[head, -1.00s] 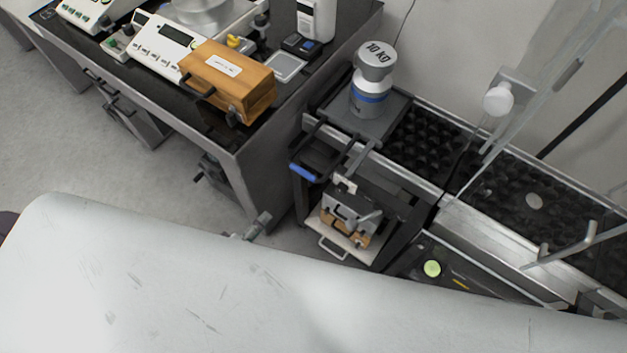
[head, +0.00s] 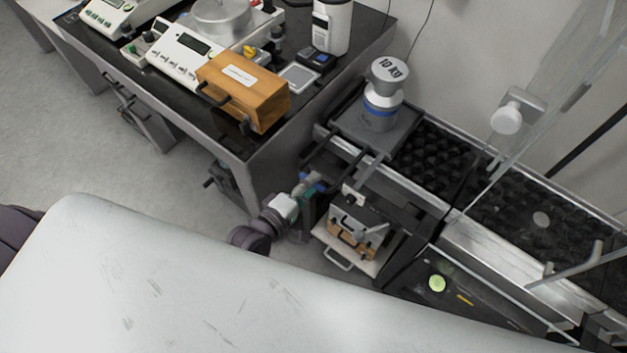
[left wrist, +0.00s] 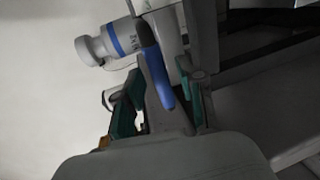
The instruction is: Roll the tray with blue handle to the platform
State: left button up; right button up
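The dark grey tray (head: 403,133) carries a steel 10 kg weight (head: 382,105) with a blue band. Its blue handle (left wrist: 157,75) shows in the left wrist view between the green-padded fingers of my left gripper (left wrist: 160,90). The fingers look apart, with the handle in the gap; I cannot see firm contact on both sides. In the head view my left gripper (head: 312,185) is at the handle end and covers most of it. A dark studded bed (head: 430,155) in a metal frame lies right of the tray. My right gripper is in neither view.
A black-topped table (head: 285,140) with balances and a wooden case (head: 243,90) stands to the left of my left gripper. A low shelf (head: 345,258) with a small metal-and-wood item sits below the tray. A glass panel rises at the right.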

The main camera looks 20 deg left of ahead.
pick_arm(q)
jog(key=shift+w+d+f, duration=0.15)
jog(key=shift+w+d, duration=0.1)
jog(key=shift+w, duration=0.4)
grip_shut()
